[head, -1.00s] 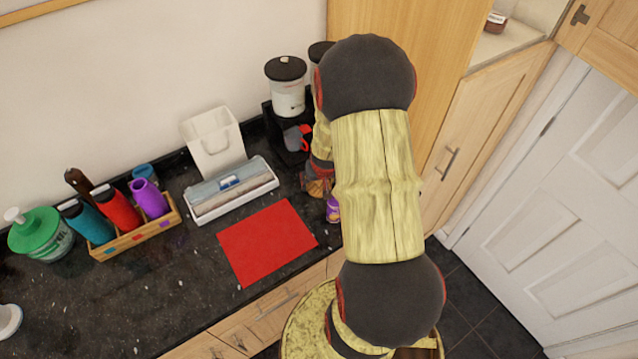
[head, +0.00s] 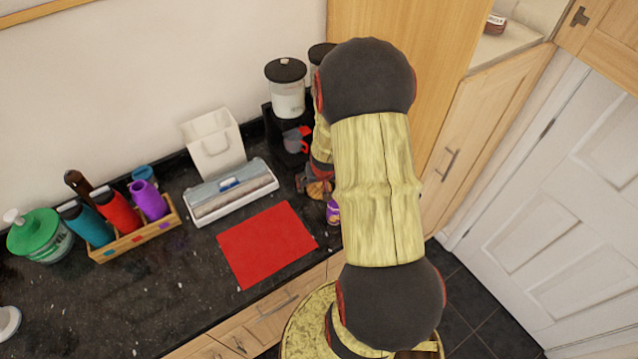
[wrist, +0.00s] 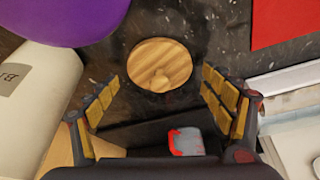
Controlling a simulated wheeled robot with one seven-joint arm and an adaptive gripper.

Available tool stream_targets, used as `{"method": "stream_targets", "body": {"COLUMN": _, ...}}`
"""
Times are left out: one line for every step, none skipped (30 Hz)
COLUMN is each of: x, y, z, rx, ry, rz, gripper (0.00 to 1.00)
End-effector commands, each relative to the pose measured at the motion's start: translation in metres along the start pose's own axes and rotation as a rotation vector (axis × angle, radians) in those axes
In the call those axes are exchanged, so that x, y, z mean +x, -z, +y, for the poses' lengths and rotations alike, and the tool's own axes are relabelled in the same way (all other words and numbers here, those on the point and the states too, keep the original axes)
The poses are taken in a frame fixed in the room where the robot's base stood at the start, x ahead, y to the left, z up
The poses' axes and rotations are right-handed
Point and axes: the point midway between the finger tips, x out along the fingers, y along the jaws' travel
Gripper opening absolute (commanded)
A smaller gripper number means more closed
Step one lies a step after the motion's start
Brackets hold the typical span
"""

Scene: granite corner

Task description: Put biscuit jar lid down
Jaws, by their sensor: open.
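The biscuit jar lid, a round wooden disc with a small knob (wrist: 161,62), lies knob up on the dark countertop in the wrist view. It also shows small beside my gripper in the head view (head: 318,189). My gripper (wrist: 160,88) is open, one finger to each side below the lid in the picture, with visible gaps between fingers and lid. A cream jar (wrist: 38,92) with a partly readable label beginning "BI" is at the left of the wrist view. It looks like the biscuit jar; my arm hides it in the head view.
A purple object (wrist: 62,14) is close to the lid. A red mat (head: 267,245) lies left of my gripper, with a white dispenser box (head: 231,192) behind it. A black stand (head: 281,135) holds a red and grey item (head: 297,140).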

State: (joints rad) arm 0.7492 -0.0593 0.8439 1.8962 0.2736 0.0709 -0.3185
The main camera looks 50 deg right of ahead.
Motion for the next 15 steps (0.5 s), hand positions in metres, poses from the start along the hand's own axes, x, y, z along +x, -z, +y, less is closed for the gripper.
{"method": "stream_targets", "body": {"x": -0.001, "y": 0.001, "z": 0.000, "rx": 0.000, "ry": 0.000, "rz": 0.000, "gripper": 0.82}}
{"method": "stream_targets", "body": {"x": -0.002, "y": 0.001, "z": 0.000, "rx": 0.000, "ry": 0.000, "rz": 0.000, "gripper": 0.82}}
{"method": "stream_targets", "body": {"x": -0.004, "y": 0.002, "z": 0.000, "rx": 0.000, "ry": 0.000, "rz": 0.000, "gripper": 0.82}}
{"method": "stream_targets", "body": {"x": -0.007, "y": 0.002, "z": 0.000, "rx": 0.000, "ry": 0.000, "rz": 0.001, "gripper": 0.82}}
{"method": "stream_targets", "body": {"x": -0.011, "y": 0.002, "z": 0.000, "rx": 0.000, "ry": 0.000, "rz": 0.001, "gripper": 0.82}}
{"method": "stream_targets", "body": {"x": -0.018, "y": 0.003, "z": 0.000, "rx": 0.000, "ry": 0.000, "rz": 0.002, "gripper": 0.82}}
{"method": "stream_targets", "body": {"x": -0.023, "y": 0.003, "z": 0.000, "rx": -0.001, "ry": 0.000, "rz": 0.003, "gripper": 0.82}}
{"method": "stream_targets", "body": {"x": -0.029, "y": 0.003, "z": 0.000, "rx": -0.001, "ry": 0.000, "rz": 0.003, "gripper": 0.82}}
{"method": "stream_targets", "body": {"x": -0.038, "y": 0.004, "z": 0.000, "rx": 0.000, "ry": 0.000, "rz": 0.005, "gripper": 0.82}}
{"method": "stream_targets", "body": {"x": -0.044, "y": 0.004, "z": 0.000, "rx": 0.000, "ry": 0.000, "rz": 0.004, "gripper": 0.82}}
{"method": "stream_targets", "body": {"x": -0.051, "y": 0.004, "z": 0.000, "rx": -0.001, "ry": 0.000, "rz": 0.004, "gripper": 0.82}}
{"method": "stream_targets", "body": {"x": -0.060, "y": 0.004, "z": 0.000, "rx": 0.000, "ry": 0.000, "rz": 0.004, "gripper": 0.82}}
{"method": "stream_targets", "body": {"x": -0.066, "y": 0.004, "z": 0.000, "rx": 0.000, "ry": 0.000, "rz": 0.004, "gripper": 0.82}}
{"method": "stream_targets", "body": {"x": -0.072, "y": 0.004, "z": 0.000, "rx": -0.001, "ry": 0.000, "rz": 0.004, "gripper": 0.82}}
{"method": "stream_targets", "body": {"x": -0.080, "y": 0.003, "z": 0.000, "rx": 0.000, "ry": 0.000, "rz": 0.004, "gripper": 0.82}}
